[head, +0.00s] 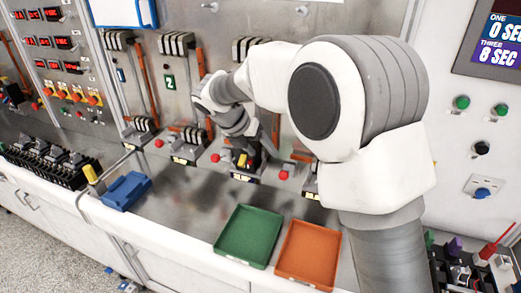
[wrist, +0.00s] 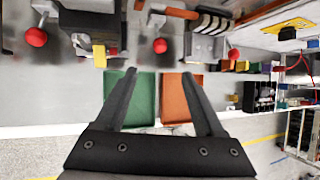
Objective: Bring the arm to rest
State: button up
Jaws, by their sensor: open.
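My arm reaches from the right of the head view over the counter toward the breaker panel. My gripper (wrist: 160,85) shows in the wrist view with its two dark fingers spread wide and nothing between them. In the head view the gripper end is near the breaker stations at the panel's foot, and my arm partly hides it. A red knob (wrist: 160,46) and another red knob (wrist: 36,37) stand beyond the fingertips, apart from them. A yellow handle (wrist: 99,56) is to the left of the left fingertip.
A green tray (head: 248,235) and an orange tray (head: 308,251) lie on the counter's front part. A blue block-like fixture (head: 126,190) sits at left. A rail with a yellow-topped post (head: 91,174) runs along the front edge. A screen (head: 492,42) hangs at upper right.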

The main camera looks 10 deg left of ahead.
jog(key=s+d+r+m+y+b, duration=0.1)
jog(key=s+d+r+m, duration=0.3)
jog(key=s+d+m, duration=0.35)
jog(key=s+d+r+m+y+b, duration=0.15)
jog(key=s+d+r+m, duration=0.3)
jog(key=d+m, duration=0.5)
jog(key=s+d+f+m+y+b, duration=0.1)
jog(key=s+d+f+m, duration=0.1)
jog(key=s+m, duration=0.6)
jog(key=s+d+f+m+b, duration=0.1)
jog(key=s+d+f+m, duration=0.2)
jog(key=s+d+m, duration=0.2)
jog(key=s+m, duration=0.3)
jog(key=shift+s+d+m+t+y, duration=0.2)
jog(key=shift+d+m+t+y, duration=0.1)
jog(key=shift+m+y, duration=0.1)
